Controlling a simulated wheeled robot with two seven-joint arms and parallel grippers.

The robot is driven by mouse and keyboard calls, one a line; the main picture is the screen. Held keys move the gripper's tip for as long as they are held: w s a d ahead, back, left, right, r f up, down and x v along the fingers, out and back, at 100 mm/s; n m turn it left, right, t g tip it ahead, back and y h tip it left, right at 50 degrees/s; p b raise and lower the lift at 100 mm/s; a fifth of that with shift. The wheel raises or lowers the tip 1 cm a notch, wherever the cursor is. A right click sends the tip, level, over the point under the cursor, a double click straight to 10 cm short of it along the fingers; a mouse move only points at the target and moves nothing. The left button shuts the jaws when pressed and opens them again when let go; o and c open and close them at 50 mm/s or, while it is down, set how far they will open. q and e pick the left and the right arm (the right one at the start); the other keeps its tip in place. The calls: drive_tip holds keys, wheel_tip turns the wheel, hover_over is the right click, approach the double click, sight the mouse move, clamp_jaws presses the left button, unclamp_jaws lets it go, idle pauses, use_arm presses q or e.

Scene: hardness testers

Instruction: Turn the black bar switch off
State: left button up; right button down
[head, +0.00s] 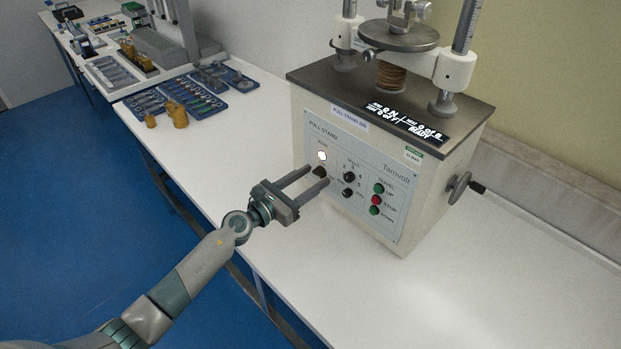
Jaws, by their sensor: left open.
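The pull stand (365,215), a cream box with a dark top, stands on the white bench. Its grey front panel (335,150) faces me. The black bar switch (319,171) sits at the panel's left, just below a lit white lamp (322,156). My left gripper (319,176) is open, with its two fingers pointing at the panel around the switch's position. The fingers partly hide the switch, so I cannot tell whether they touch it or which way it is turned. My right gripper is not in view.
Right of the switch are black knobs (349,177) and green, red (376,200) and green buttons. A handwheel (458,187) juts from the box's right side. Blue trays (205,100) and amber bottles (177,117) stand at the back left. The bench front is clear.

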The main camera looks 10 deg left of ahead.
use_arm(q)
drive_tip(key=c, duration=1)
drive_tip(key=shift+c, duration=0.2)
